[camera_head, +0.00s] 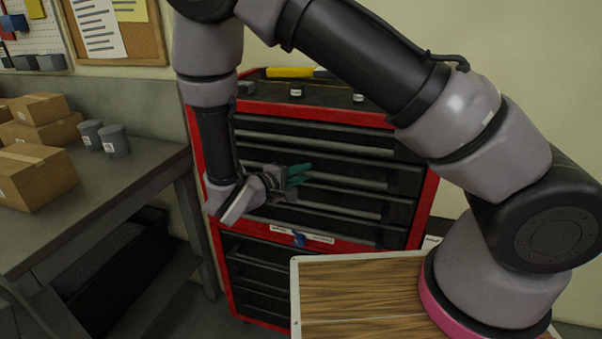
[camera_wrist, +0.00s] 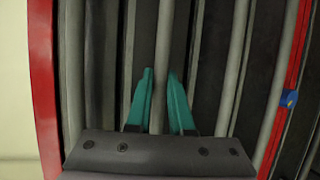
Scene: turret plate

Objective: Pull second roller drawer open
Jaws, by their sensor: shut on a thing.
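A red and black roller cabinet (camera_head: 431,200) stands against the wall, with several black drawers crossed by long grey handle bars. My gripper (camera_head: 299,172) is at the middle drawers, towards their left side, with teal fingers. In the wrist view, my gripper (camera_wrist: 160,95) has a finger on each side of one long grey handle bar (camera_wrist: 163,50) and is shut on it. This bar appears to be the second wide one in from the cabinet's red edge (camera_wrist: 44,90) at left. No clear gap shows at this drawer. My forearm and wrist hide the drawers' left ends.
A grey workbench (camera_head: 110,185) with cardboard boxes (camera_head: 35,175) and grey cups (camera_head: 114,140) stands close on the left. A yellow-handled tool (camera_head: 290,72) lies on the cabinet. A blue item (camera_head: 300,240) sits on the lower red band. A wooden top (camera_head: 355,290) is in front.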

